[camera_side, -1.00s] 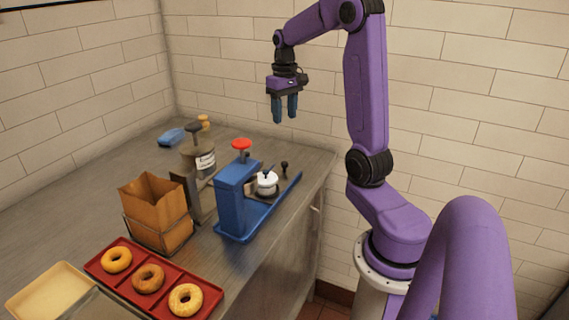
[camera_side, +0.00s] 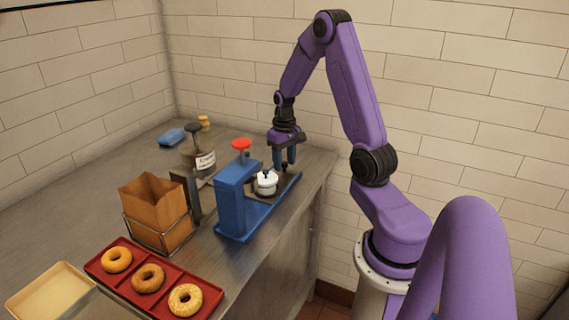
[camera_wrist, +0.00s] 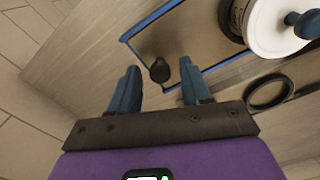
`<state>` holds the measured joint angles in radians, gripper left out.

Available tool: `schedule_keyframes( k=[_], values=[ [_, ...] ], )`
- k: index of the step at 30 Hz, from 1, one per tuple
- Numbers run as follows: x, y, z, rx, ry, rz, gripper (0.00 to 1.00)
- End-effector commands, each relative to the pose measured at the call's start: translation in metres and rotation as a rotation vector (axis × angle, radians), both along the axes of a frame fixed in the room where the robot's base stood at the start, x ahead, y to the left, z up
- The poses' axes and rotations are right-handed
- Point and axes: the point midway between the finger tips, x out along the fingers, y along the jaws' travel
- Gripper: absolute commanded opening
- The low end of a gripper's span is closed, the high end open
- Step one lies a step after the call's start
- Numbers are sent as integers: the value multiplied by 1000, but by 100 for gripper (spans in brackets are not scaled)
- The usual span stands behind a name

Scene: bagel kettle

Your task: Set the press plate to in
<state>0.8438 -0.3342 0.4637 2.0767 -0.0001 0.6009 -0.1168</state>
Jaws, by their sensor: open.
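The blue press (camera_side: 236,195) stands on the counter, with a red knob (camera_side: 241,145) on top and a blue base tray (camera_side: 262,212) reaching right. A white round piece with a small dark blue knob (camera_side: 266,182) sits over that tray; it also shows at the top right of the wrist view (camera_wrist: 265,30). My gripper (camera_side: 284,165) is open, pointing down over the tray's far right end.
A brown paper bag (camera_side: 152,208) in a wire holder stands left of the press. A red tray (camera_side: 110,271) of bagels and a tan tray (camera_side: 45,295) are at front left. Tiled walls close the back.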

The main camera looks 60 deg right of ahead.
Motion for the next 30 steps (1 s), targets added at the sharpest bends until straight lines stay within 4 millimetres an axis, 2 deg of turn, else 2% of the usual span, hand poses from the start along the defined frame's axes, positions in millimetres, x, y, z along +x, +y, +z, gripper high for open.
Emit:
schedule_keyframes(
  k=[5, 14, 17, 18, 19, 25, 28, 30],
  values=[
    [-1, 0, -12, 0, 1, -1, 48],
    [0, 0, -13, 0, 0, -1, 48],
    [0, 0, -13, 0, 0, 0, 18],
    [0, 0, -13, 0, 0, 0, 5],
    [0, 0, -13, 0, 0, 0, 0],
    [0, 4, -13, 0, 0, 1, 0],
    [1, 19, -12, 0, 1, 4, 0],
    [1, 35, -12, 0, 1, 6, 0]
  ],
)
